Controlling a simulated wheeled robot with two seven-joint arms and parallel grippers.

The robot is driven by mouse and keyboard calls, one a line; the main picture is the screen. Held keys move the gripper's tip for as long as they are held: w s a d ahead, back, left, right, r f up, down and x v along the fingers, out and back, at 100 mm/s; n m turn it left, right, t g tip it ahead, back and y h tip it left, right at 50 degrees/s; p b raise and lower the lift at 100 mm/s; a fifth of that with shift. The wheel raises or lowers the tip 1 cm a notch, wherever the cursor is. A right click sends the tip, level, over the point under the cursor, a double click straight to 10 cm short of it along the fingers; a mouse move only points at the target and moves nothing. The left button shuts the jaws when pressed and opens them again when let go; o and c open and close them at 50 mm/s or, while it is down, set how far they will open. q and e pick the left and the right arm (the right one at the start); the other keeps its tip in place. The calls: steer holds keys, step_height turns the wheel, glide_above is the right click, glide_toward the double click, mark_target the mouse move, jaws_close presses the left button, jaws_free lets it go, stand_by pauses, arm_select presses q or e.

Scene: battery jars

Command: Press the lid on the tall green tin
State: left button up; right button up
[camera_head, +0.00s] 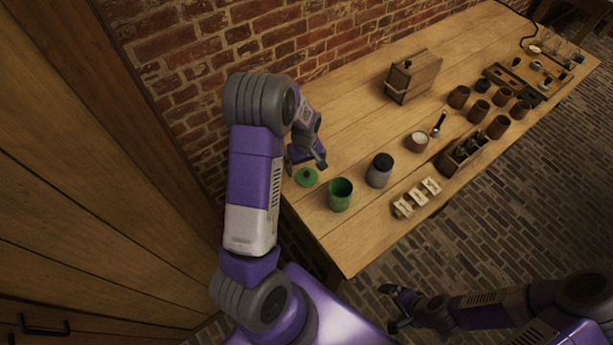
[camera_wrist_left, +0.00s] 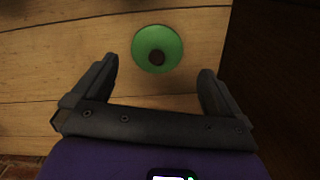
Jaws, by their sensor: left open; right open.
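The tall green tin (camera_head: 340,194) stands upright and open-topped near the left end of the table. Its green lid (camera_head: 306,178) with a dark knob lies on the table to the left of the tin. The lid also shows in the left wrist view (camera_wrist_left: 157,48), beyond the fingertips and between their lines. My left gripper (camera_head: 306,163) is open and empty, above and just behind the lid. In the left wrist view its two fingers (camera_wrist_left: 160,75) are spread wide. My right gripper (camera_head: 396,308) is open and empty, off the table's front side, low in the head view.
A grey tin with a dark lid (camera_head: 379,170) stands right of the green tin. White cards (camera_head: 416,197), a white-filled cup (camera_head: 417,141), a wooden box (camera_head: 412,76) and several brown cups (camera_head: 478,111) stand further right. The brick wall (camera_head: 210,60) runs behind the table (camera_head: 345,245).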

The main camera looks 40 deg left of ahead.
mark_target(306, 171)
arm_select(q)
steer(key=f, duration=0.5)
steer(key=shift+w+a+b, duration=0.2)
steer(key=shift+w+b, duration=0.1)
steer(key=shift+w, duration=0.1)
steer(key=shift+c, duration=0.3)
steer(key=c, duration=1)
